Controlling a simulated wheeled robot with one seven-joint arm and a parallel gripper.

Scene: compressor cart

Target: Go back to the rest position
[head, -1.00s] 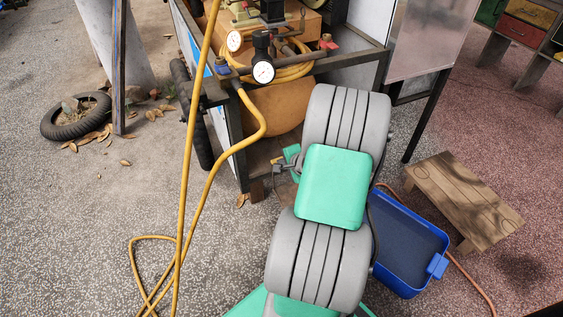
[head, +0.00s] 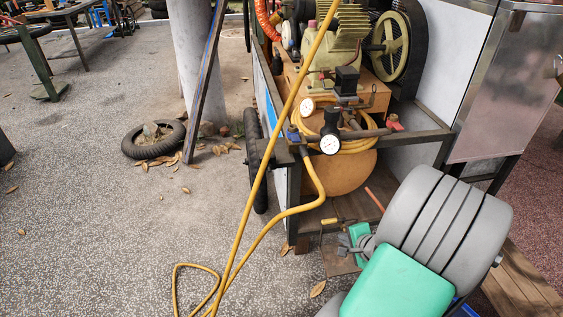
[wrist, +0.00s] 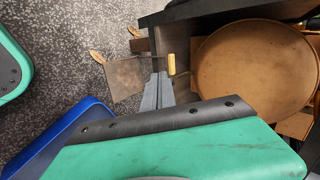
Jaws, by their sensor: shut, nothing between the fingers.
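My gripper (head: 347,243) is in front of the low part of the compressor cart (head: 294,200), beside its lower shelf. In the wrist view my gripper (wrist: 158,80) shows as two grey fingers lying together, with nothing between them. A small tool with a yellow handle (wrist: 171,64) appears just beyond the fingertips; it also shows in the head view (head: 330,221). I cannot tell whether the fingers touch it. My grey and green arm covers the lower right of the head view and hides part of the cart's shelf.
Pressure gauges (head: 330,144) and a red-handled valve (head: 393,122) stick out from the cart's front. A yellow hose (head: 250,190) hangs to the floor. A blue tray (wrist: 55,132) lies below my arm. A tyre (head: 153,140) lies by the post. The left floor is open.

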